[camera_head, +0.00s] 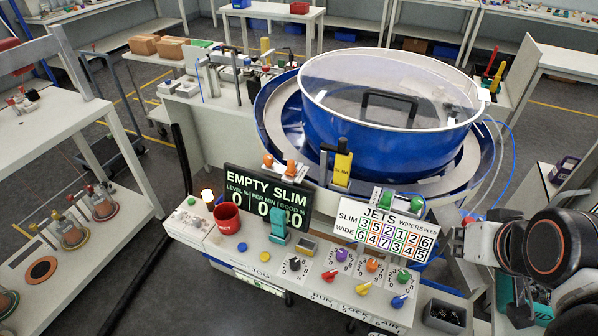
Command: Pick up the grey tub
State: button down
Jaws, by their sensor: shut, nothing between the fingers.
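A small dark grey open container (446,315) stands low at the bottom right, beside the control desk, with small parts inside. My arm shows as dark links with orange rings at the right edge. I cannot make out gripper fingers there.
A large blue bowl (345,130) with a clear lid stands behind the control desk (260,250). The desk carries knobs, a red cup (227,218) and signs. A white shelf bench (50,130) stands at the left. Dark open floor lies between that bench and the desk.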

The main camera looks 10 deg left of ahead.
aim_at(450, 319)
jog(key=k+l+z, duration=0.4)
jog(key=l+z, duration=0.2)
jog(key=k+l+z, duration=0.1)
jog(key=l+z, duration=0.15)
